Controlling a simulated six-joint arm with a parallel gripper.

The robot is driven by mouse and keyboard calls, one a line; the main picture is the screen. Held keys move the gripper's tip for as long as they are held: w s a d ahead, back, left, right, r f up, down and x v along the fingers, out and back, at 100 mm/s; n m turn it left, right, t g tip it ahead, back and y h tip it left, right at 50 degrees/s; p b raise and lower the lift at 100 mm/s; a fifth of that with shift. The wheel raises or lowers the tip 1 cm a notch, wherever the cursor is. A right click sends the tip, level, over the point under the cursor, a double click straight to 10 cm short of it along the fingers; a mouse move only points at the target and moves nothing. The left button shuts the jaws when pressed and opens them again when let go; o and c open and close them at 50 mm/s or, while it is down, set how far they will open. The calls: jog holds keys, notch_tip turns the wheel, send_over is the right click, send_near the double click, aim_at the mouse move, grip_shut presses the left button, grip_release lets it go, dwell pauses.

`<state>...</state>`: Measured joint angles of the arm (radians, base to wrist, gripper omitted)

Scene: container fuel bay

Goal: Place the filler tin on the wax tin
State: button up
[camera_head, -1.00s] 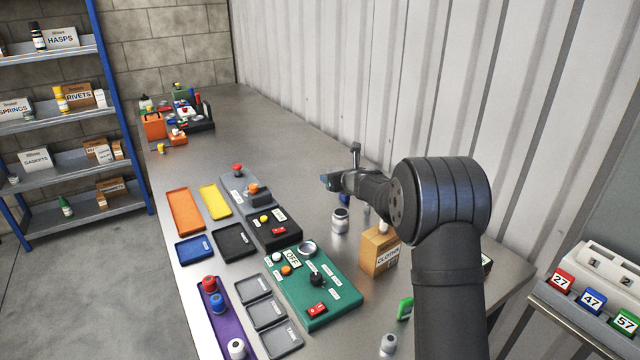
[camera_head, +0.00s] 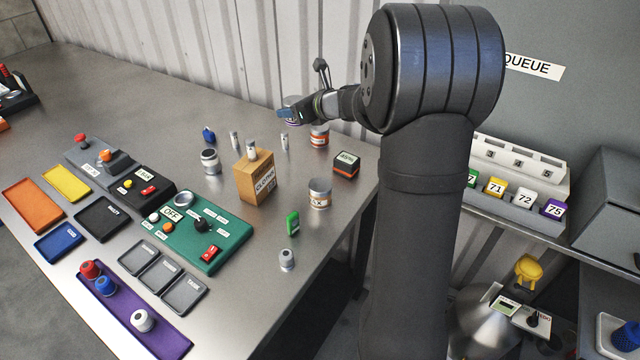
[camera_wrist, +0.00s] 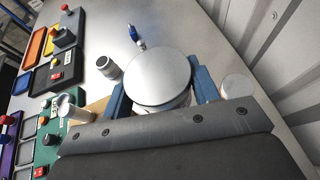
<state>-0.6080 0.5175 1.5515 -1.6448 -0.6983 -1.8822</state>
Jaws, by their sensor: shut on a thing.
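My gripper (camera_head: 290,112) is shut on a round tin (camera_wrist: 158,78) with a plain silver lid, held upright between blue jaws above the table; I take it as the filler tin. Only a little of this tin shows in the head view, and its label cannot be read. The wax tin (camera_head: 319,194), silver with a white and orange label ending in "X", stands on the table near its right edge, nearer the camera than my gripper and apart from it. I cannot make it out in the wrist view.
Another tin with an orange-red label (camera_head: 319,136) stands close to my gripper, by the wall. A dark box with an orange band (camera_head: 346,164), the cloths carton (camera_head: 256,178) with a bottle on top, a grey jar (camera_head: 210,161) and a green block (camera_head: 292,223) stand around.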

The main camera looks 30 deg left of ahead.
jog(key=s+d+r, duration=0.1)
jog(key=s+d, duration=0.2)
jog(key=d, duration=0.9)
jog(key=s+d, duration=0.4)
jog(key=d, duration=0.8)
send_over(321, 185)
notch_tip(321, 185, down, 6)
jog(key=shift+f, duration=0.1)
jog(key=shift+a+f, duration=0.1)
jog(key=shift+f, duration=1.9)
jog(key=shift+f, duration=0.1)
jog(key=o, duration=1.2)
jog(key=shift+r, duration=0.2)
jog(key=v, duration=1.2)
jog(key=shift+f, duration=0.2)
